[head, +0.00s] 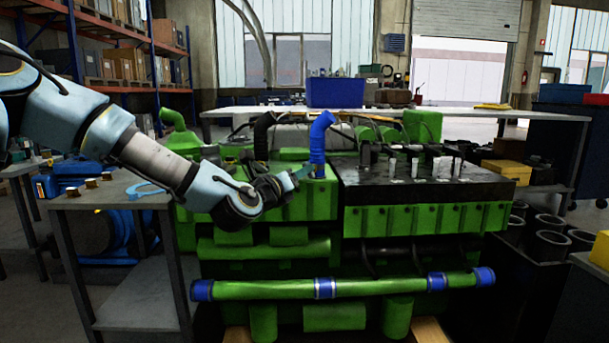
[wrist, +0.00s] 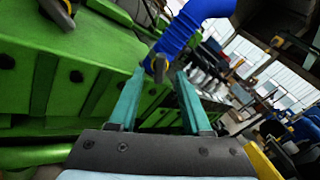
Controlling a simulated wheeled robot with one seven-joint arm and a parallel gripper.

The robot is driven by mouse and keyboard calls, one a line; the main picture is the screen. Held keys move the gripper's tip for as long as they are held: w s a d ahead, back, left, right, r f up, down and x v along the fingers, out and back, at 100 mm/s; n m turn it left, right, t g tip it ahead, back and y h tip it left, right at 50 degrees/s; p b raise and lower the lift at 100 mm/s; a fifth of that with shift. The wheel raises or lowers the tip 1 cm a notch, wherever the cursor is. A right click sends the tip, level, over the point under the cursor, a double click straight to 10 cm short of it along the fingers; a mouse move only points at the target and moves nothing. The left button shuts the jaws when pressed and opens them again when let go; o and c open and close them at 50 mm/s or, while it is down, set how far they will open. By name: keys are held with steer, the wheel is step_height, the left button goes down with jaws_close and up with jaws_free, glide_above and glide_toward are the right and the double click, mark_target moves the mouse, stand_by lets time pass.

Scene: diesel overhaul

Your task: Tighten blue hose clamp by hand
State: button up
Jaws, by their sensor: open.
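The blue hose (head: 320,138) stands upright on the green engine, its top bent to the right. In the wrist view the blue hose (wrist: 188,28) comes down to a dark fitting (wrist: 157,66), which seems to be its clamp; the clamp's band is not clear. My gripper (head: 304,172) is beside the hose's foot, on its left in the head view. In the wrist view my gripper (wrist: 160,74) is open, its teal fingers apart on either side of the dark fitting. I cannot tell whether either finger touches it.
A black hose (head: 262,136) stands left of the blue hose. The black engine top (head: 420,178) lies to the right. A workbench (head: 145,200) is at the left, and a blue bin (head: 335,92) stands on the bench behind the engine.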

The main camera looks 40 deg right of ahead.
steer(key=shift+x, duration=1.55)
jaws_close()
